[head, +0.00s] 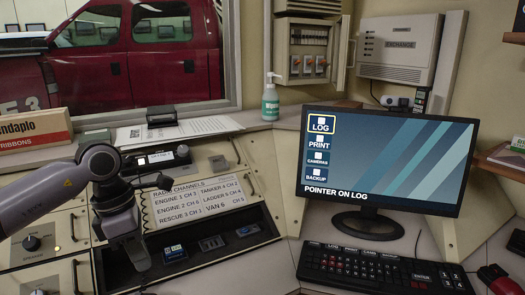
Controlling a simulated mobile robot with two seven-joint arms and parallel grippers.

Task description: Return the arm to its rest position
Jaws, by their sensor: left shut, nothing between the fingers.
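My left arm (45,195) comes in from the left edge and bends down at its wrist. My left gripper (139,262) points downward over the dark recess of the console and is shut with nothing in it. It is left of the small units in the recess, including a blue-lit one (174,254). I cannot tell whether its tips touch the surface below. My right gripper is not in view.
A radio channel card (198,197) lies behind the recess. A monitor (387,165) reads "POINTER ON LOG", with a keyboard (380,272) in front. A green-labelled bottle (270,103) stands on the ledge. A box (35,130) is at left.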

